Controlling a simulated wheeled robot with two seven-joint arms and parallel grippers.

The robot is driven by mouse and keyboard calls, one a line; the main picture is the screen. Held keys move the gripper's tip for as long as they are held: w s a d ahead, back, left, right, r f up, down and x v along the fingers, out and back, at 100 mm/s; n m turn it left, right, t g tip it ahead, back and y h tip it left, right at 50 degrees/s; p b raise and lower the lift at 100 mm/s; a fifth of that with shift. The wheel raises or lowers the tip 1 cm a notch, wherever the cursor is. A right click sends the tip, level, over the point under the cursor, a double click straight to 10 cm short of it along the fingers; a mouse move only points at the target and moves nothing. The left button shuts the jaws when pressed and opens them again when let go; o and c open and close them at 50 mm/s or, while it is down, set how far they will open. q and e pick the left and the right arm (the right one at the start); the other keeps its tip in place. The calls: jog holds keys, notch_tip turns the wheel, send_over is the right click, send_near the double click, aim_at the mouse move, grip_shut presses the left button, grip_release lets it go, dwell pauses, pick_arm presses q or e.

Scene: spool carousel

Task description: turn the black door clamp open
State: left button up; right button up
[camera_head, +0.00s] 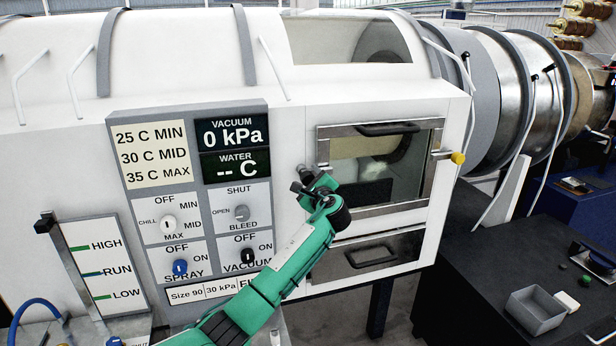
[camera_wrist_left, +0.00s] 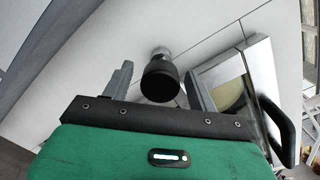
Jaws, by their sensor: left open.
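The black door clamp (camera_wrist_left: 160,80) shows in the left wrist view as a round black knob on a short metal stem, fixed to the white wall beside the door. My left gripper (camera_head: 313,181) is open, with one finger on each side of the clamp in that view. I cannot tell whether either finger touches it. In the head view the gripper is at the left edge of the steel-framed glass door (camera_head: 386,211) and mostly hides the clamp. The door looks shut. My right gripper is not in view.
A yellow-ended handle (camera_head: 457,158) sits at the door's right side. A drawer front (camera_head: 375,262) is below the door. The control panel (camera_head: 195,200) is to the left, behind my arm. A dark table with a grey bin (camera_head: 535,311) is at right.

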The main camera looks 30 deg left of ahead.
pick_arm(q)
jog(key=shift+a, duration=0.1)
jog(key=shift+f, duration=0.1)
grip_shut()
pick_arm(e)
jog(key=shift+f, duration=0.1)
pick_arm(q)
jog(key=shift+f+b, duration=0.15)
jog(key=shift+b, duration=0.2)
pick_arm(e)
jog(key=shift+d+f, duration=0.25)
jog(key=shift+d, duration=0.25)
